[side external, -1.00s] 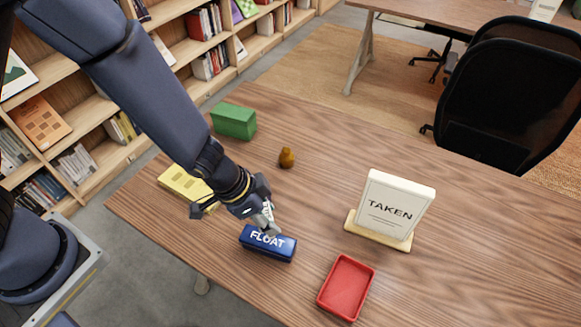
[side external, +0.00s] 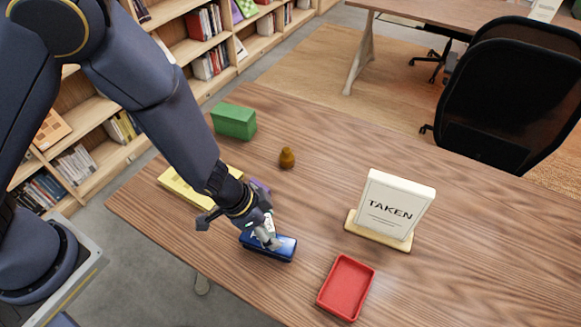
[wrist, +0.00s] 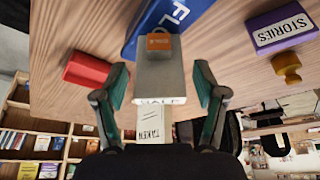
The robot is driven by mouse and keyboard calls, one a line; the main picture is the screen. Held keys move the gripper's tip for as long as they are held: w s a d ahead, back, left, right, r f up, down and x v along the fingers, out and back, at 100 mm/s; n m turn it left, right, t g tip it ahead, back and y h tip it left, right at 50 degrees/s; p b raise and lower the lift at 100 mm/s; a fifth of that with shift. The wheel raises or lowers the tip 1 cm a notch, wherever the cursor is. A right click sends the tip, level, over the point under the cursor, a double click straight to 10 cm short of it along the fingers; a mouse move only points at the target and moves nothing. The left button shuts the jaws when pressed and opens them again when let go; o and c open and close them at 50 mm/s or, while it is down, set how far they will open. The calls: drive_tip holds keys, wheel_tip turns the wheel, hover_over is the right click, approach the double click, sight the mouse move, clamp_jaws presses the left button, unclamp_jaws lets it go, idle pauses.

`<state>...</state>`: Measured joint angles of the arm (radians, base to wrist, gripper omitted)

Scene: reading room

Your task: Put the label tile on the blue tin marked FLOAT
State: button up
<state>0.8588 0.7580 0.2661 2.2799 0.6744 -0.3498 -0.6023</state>
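The blue tin (side external: 284,251) lies on the wooden table in the side external view, its white lettering partly covered. In the wrist view the tin (wrist: 205,12) is at the top, with "FL" readable. The label tile, a pale block (wrist: 160,78) with an orange mark and dark lettering on its near edge, sits between my gripper's fingers (wrist: 161,68). In the side view the tile shows white at my gripper (side external: 262,238), right over the tin. Contact between the tile and the tin's top cannot be made out.
A red tray (side external: 345,287) and a TAKEN sign (side external: 390,208) stand to the right. A yellow box (side external: 185,187), a purple STORIES box (wrist: 282,28), a green box (side external: 234,121) and a brown knob-shaped piece (side external: 287,158) are behind my gripper.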

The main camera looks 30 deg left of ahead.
drive_tip(key=shift+r, duration=0.1)
drive_tip(key=v, duration=1.2)
drive_tip(key=w+a+r+n+t+y, duration=0.3)
drive_tip(key=a+r+n+y, duration=0.15)
drive_tip(key=a+r, duration=0.95)
drive_tip(key=s+a+r+n+h, duration=0.1)
drive_tip(key=s+a+r+n, duration=0.3)
drive_tip(key=s, duration=0.6)
drive_tip(key=shift+a+r+g, duration=0.3)
drive_tip(key=shift+a+r, duration=0.55)
drive_tip(key=shift+a, duration=0.2)
